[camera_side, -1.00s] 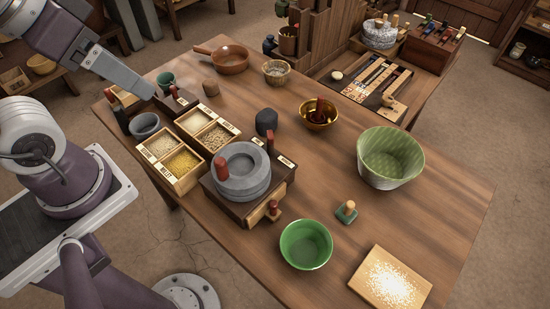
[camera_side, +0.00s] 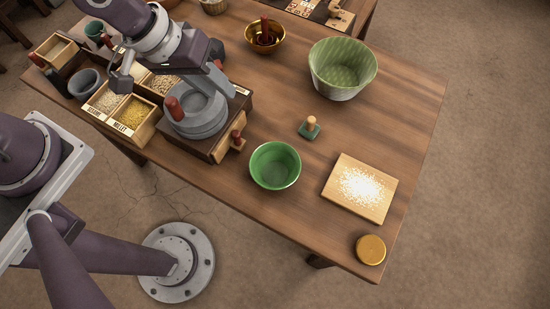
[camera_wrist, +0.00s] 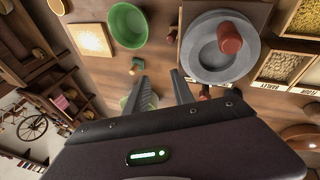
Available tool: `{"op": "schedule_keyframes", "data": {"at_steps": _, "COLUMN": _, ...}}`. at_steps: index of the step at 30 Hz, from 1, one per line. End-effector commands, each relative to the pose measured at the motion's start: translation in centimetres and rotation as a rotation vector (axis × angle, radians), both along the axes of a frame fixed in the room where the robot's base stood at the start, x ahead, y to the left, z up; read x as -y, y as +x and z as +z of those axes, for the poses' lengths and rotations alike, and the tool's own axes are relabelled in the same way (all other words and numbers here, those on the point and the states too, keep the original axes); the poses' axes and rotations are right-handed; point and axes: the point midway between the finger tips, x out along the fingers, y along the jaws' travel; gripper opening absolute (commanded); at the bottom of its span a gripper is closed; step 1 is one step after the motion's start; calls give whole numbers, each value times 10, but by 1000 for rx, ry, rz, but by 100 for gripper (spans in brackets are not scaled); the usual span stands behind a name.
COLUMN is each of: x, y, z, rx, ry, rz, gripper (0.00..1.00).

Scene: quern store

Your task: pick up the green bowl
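The green bowl (camera_side: 275,166), plain, glossy and empty, stands upright near the front edge of the table in the side view. It also shows at the top of the wrist view (camera_wrist: 128,27). My gripper (camera_side: 176,88) is up and left of it, above the area of the stone quern and grain boxes, apart from the bowl. In the wrist view my gripper (camera_wrist: 159,76) has its two fingers spread with nothing between them. A larger pale green ribbed vessel (camera_side: 342,70) stands farther back; in the wrist view it is mostly hidden behind a finger.
The stone quern (camera_side: 196,117) with a red handle stands left of the bowl. A small green stamp-like block (camera_side: 310,130) with a wooden knob is to its upper right. Bare wood surrounds the bowl.

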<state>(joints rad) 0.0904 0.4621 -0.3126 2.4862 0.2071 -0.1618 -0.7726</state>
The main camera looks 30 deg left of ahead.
Motion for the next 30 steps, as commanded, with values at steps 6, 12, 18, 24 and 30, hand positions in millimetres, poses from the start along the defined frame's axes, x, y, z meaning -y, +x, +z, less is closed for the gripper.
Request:
{"op": "schedule_keyframes", "data": {"at_steps": 6, "x": 106, "y": -72, "z": -91, "rx": -363, "ry": -420, "rz": 228, "gripper": 30}}
{"op": "schedule_keyframes", "data": {"at_steps": 12, "x": 126, "y": -100, "z": -128, "rx": -720, "ry": -820, "rz": 698, "gripper": 30}}
{"op": "schedule_keyframes", "data": {"at_steps": 18, "x": 72, "y": -88, "z": -138, "rx": -838, "ry": -1090, "rz": 941, "gripper": 30}}
{"op": "schedule_keyframes", "data": {"at_steps": 24, "x": 81, "y": -86, "z": -143, "rx": -851, "ry": -1120, "rz": 948, "gripper": 30}}
{"op": "schedule_keyframes", "data": {"at_steps": 30, "x": 117, "y": -81, "z": -151, "rx": -851, "ry": -1118, "rz": 943, "gripper": 30}}
